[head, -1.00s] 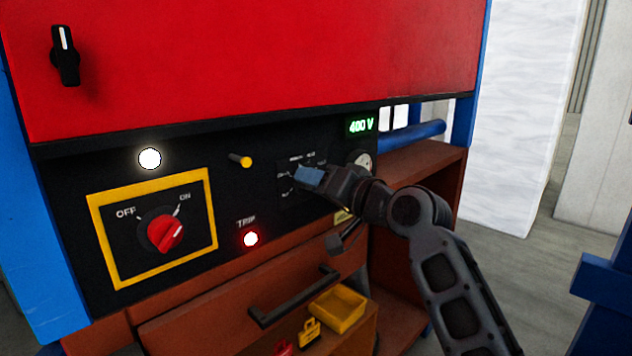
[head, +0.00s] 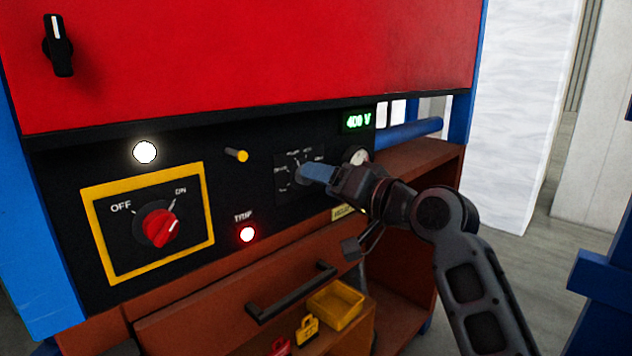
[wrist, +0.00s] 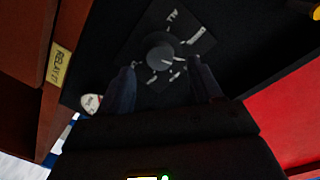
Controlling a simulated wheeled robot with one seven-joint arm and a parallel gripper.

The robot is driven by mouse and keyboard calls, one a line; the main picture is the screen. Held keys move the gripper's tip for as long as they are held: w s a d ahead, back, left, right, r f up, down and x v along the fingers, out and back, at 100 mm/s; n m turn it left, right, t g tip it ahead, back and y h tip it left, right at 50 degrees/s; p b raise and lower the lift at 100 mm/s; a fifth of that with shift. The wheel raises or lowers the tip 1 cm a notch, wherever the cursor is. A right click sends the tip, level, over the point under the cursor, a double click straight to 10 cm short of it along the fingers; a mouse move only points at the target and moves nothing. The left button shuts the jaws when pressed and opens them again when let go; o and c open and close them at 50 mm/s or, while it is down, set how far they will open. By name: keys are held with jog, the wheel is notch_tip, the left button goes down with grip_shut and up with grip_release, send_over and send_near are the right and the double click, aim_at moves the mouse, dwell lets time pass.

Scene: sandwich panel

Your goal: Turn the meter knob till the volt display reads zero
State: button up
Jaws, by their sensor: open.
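The meter knob (wrist: 159,57) is a small dark round knob on a black plate with white marks around it. In the wrist view it lies ahead of my gripper (wrist: 165,82), between and just beyond the two fingertips. The fingers are apart and hold nothing. In the head view my gripper (head: 316,173) is in front of the meter plate (head: 284,162) and hides part of the knob. The volt display (head: 357,121) glows green and reads about 400 V. I cannot tell whether a finger touches the knob.
A red rotary switch (head: 159,228) sits in a yellow frame at the left. A red TRIP lamp (head: 248,234), a white lamp (head: 145,152) and a yellow-tipped peg (head: 239,155) are on the panel. A drawer handle (head: 290,292) and a yellow tray (head: 336,304) are below.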

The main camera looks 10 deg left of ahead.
jog(key=shift+v, duration=2)
jog(key=s+d+f+m+t+h, duration=0.25)
jog(key=s+f, duration=0.25)
jog(key=f, duration=0.3)
jog(key=s+d+f+m+t+h, duration=0.15)
jog(key=s+d+f, duration=0.25)
jog(key=f, duration=0.5)
jog(key=s+d+f+m+h, duration=0.1)
jog(key=s+d+f+h, duration=0.15)
jog(key=s+f, duration=0.35)
jog(key=s+d+f+m+h, duration=0.1)
jog(key=s+d+f+h, duration=0.2)
jog(key=s, duration=0.5)
jog(key=s+d+f+n+h, duration=0.1)
jog(key=s+d, duration=0.2)
jog(key=s, duration=0.5)
jog(key=s+d+f+h, duration=0.1)
jog(key=s+d, duration=0.3)
jog(key=s, duration=0.3)
jog(key=s+d+r+n+h, duration=0.1)
jog(key=s+d+r, duration=0.1)
jog(key=s, duration=0.5)
jog(key=s+d+r+n, duration=0.2)
jog(key=s+r, duration=0.2)
jog(key=s, duration=0.3)
jog(key=shift+s+g+h, duration=0.3)
jog(key=shift+s+h, duration=0.05)
jog(key=shift+s, duration=0.05)
jog(key=shift+w+b, duration=0.1)
jog(key=shift+b, duration=0.2)
